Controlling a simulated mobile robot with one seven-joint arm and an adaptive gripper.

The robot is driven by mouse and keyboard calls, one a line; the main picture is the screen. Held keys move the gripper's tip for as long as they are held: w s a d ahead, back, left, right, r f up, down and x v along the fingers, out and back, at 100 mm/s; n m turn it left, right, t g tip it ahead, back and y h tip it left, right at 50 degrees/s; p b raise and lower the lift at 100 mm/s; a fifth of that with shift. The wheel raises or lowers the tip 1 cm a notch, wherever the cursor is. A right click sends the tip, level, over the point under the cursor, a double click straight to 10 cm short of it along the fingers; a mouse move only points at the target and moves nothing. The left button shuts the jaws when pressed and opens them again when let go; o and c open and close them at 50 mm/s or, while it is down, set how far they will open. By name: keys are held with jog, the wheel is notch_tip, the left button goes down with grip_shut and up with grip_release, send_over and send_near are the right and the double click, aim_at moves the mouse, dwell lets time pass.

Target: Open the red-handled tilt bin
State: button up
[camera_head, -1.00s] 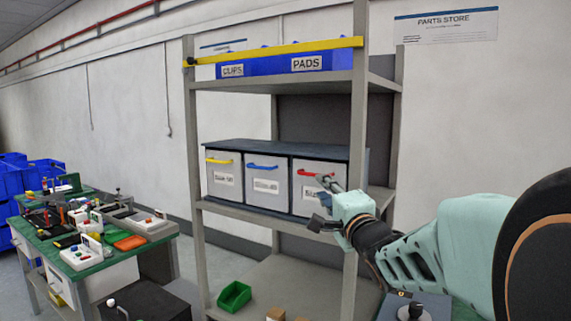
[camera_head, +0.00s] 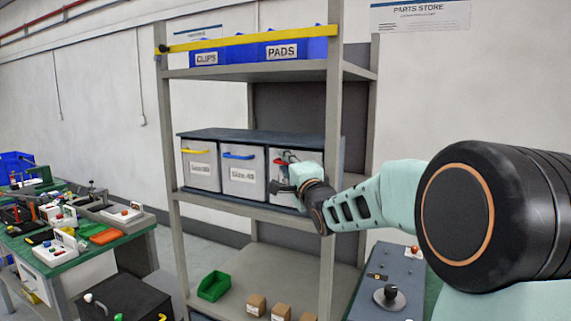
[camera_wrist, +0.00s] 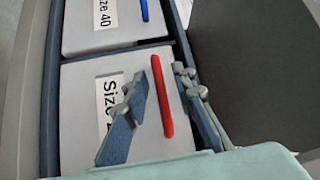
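The red-handled tilt bin (camera_head: 277,173) is the right one of three pale grey bins on the middle shelf, and it looks closed. Its red handle (camera_wrist: 162,100) shows in the wrist view as a bar across the front. My gripper (camera_wrist: 159,84) is open, with one finger on each side of the red handle; I cannot tell whether either finger touches it. In the head view my gripper (camera_head: 284,174) is right at this bin's front and hides much of its face and label. The label (camera_wrist: 111,103) is partly covered by a finger.
The yellow-handled bin (camera_head: 200,168) and blue-handled bin (camera_head: 243,177) stand to the left. The rack's front upright (camera_head: 332,100) is close beside my wrist. Blue CLIPS and PADS bins are above; a green tray (camera_head: 214,286) and cartons are below.

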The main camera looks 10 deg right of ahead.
grip_shut()
jog(key=shift+f, duration=0.1)
dwell(0.4)
jog(key=s+a+f+n+t+y+b, duration=0.3)
jog(key=n+b, duration=0.8)
jog(key=b, duration=1.6)
jog(key=s+a+f+y, duration=0.2)
jog(key=s+f+y, duration=0.2)
jog(key=y, duration=0.1)
jog(key=shift+s+a, duration=0.15)
jog(key=shift+s, duration=0.05)
jog(key=shift+f+n+t+b, duration=0.1)
jog(key=shift+n+t+b, duration=0.2)
jog(key=shift+n, duration=0.1)
